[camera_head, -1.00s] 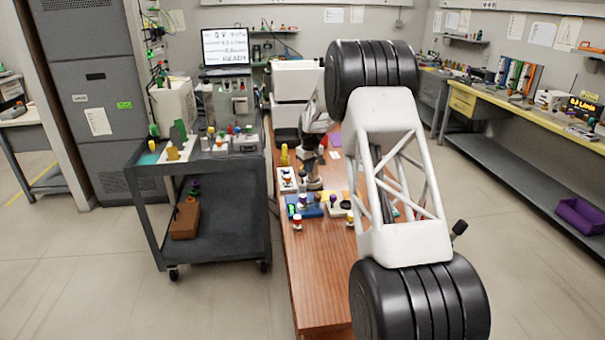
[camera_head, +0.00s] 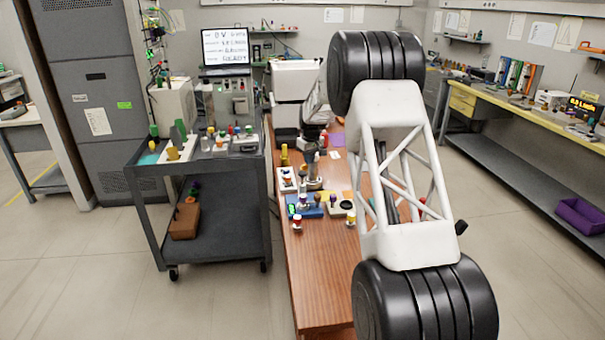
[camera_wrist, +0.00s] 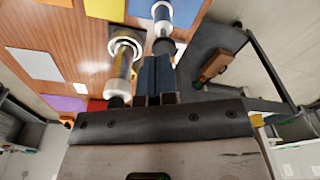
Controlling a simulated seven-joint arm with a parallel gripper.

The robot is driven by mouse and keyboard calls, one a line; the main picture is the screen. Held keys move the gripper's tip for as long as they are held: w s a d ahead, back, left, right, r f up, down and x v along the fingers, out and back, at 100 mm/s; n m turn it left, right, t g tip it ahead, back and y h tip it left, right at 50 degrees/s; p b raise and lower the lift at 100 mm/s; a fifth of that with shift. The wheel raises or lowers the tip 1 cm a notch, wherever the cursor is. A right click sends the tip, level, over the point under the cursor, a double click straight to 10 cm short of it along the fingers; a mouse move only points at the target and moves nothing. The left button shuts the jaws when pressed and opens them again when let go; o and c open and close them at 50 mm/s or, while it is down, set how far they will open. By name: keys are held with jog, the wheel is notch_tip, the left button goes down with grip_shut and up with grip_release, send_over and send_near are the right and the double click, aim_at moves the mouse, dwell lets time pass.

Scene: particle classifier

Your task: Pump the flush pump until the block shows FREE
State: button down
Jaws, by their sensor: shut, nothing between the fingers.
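In the wrist view the dark fingers of my gripper (camera_wrist: 154,82) are closed together and empty. Just beyond their tips is a black knob (camera_wrist: 163,48) on a white post (camera_wrist: 163,16). A shiny metal post (camera_wrist: 121,70) with a pale ring stands close to the left of the fingers. I cannot tell which post is the flush pump, nor whether the fingers touch either one. In the head view a grey upright post (camera_head: 313,171) stands on the wooden bench, below my wrist. I can read no FREE sign on any block.
A blue block (camera_head: 309,212) with small knobs and a green patch sits at the bench's front left. A pale block with a dark round part (camera_head: 342,208) is beside it. A grey cart (camera_head: 150,195) stands left. An orange display (camera_head: 582,105) is on the right bench.

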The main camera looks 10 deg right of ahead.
aim_at(303, 173)
jog(key=shift+w, duration=0.1)
dwell(0.3)
jog(key=shift+w+a+r, duration=0.35)
jog(key=shift+w+r, duration=0.05)
jog(key=shift+w, duration=0.25)
jog(key=shift+w+a+r, duration=0.3)
jog(key=shift+w+r, duration=0.05)
jog(key=shift+w, duration=0.3)
jog(key=shift+f, duration=0.1)
jog(key=shift+w+a+f, duration=0.1)
jog(key=shift+w+f, duration=0.05)
jog(key=shift+f, duration=1.55)
jog(key=shift+w+a+f, duration=0.1)
jog(key=shift+w+f, duration=0.05)
jog(key=shift+f, duration=1.5)
jog(key=shift+f, duration=0.1)
